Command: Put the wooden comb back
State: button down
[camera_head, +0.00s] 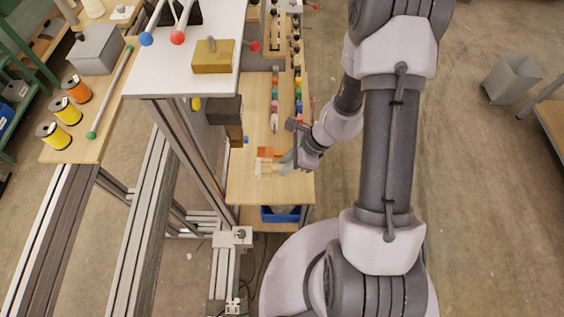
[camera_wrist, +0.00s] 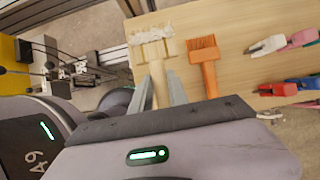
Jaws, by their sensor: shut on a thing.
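The wooden comb (camera_wrist: 156,52) is pale, with a wide head and whitish teeth pointing away from my gripper. Its handle lies between the two fingers of my gripper (camera_wrist: 159,88), which is shut on it. In the head view the comb (camera_head: 259,169) shows at the left of my gripper (camera_head: 283,166), over the near part of the wooden table. I cannot tell whether the comb touches the tabletop. Part of its handle is hidden by the gripper.
Several coloured tools, including a red one (camera_wrist: 276,89) and a pink one (camera_wrist: 300,39), lie farther along. A blue bin (camera_head: 280,214) stands below the table's near edge. Metal frame posts stand left.

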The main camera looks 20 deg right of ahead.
aim_at(280, 182)
notch_tip(280, 182, down, 8)
jog(key=b, duration=0.7)
jog(key=shift+f, duration=0.15)
jog(key=shift+f+b, duration=0.4)
jog(key=shift+b, duration=0.05)
jog(key=c, duration=0.8)
grip_release()
jog(key=p+v, duration=0.2)
jog(key=v, duration=0.1)
jog(key=a+p+v, duration=0.1)
jog(key=p+v, duration=0.2)
jog(key=r+p+v, duration=0.1)
jog(key=p+v, duration=0.2)
jog(key=shift+w+a+r, duration=0.15)
jog(key=shift+w+a, duration=0.05)
jog(key=shift+w, duration=0.05)
